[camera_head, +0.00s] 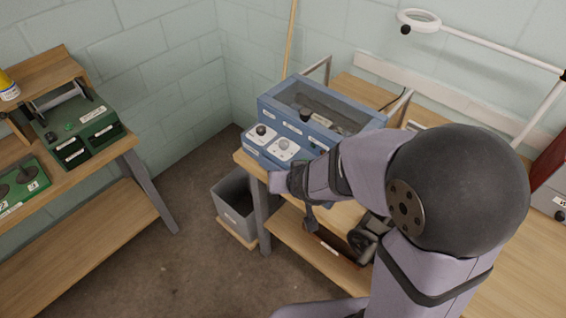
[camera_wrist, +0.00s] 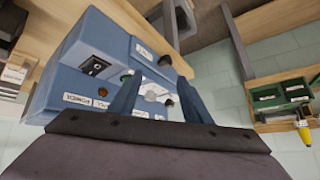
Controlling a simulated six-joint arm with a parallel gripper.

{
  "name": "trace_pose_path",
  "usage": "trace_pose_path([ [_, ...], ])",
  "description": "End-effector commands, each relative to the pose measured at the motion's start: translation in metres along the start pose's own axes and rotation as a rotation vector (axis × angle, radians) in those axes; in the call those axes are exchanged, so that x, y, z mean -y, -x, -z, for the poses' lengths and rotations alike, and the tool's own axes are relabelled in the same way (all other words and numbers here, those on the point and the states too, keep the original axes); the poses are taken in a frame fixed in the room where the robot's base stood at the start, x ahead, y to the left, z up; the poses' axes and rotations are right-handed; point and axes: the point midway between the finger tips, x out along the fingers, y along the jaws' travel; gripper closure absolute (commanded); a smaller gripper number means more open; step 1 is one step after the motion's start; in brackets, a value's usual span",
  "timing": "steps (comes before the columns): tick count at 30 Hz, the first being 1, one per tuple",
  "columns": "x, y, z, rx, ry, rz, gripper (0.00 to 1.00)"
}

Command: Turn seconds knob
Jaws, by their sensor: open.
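A blue machine (camera_head: 318,112) with a clear top stands on the wooden bench. The dial labels are too small to read, so I cannot tell which is the seconds knob. In the wrist view my gripper (camera_wrist: 158,80) is open, its two blue-grey fingers pointing toward the machine. A white dial (camera_wrist: 155,90) shows between the fingers, partly hidden. I cannot tell whether a finger touches it.
A grey bin (camera_head: 236,204) stands on the floor by the bench. A second bench at left holds a green device (camera_head: 76,128). A ring lamp (camera_head: 419,19) hangs above. Floor between the benches is clear.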

Motion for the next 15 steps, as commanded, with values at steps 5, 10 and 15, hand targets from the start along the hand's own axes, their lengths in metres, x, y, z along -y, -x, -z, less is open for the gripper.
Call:
trace_pose_path([
  [5,0.013,-0.055,0.012,-0.246,-0.011,-0.027,0.56],
  [10,0.015,-0.075,0.026,-0.449,-0.017,-0.08,0.56],
  [15,0.015,-0.085,0.03,-0.625,-0.014,-0.148,0.56],
])
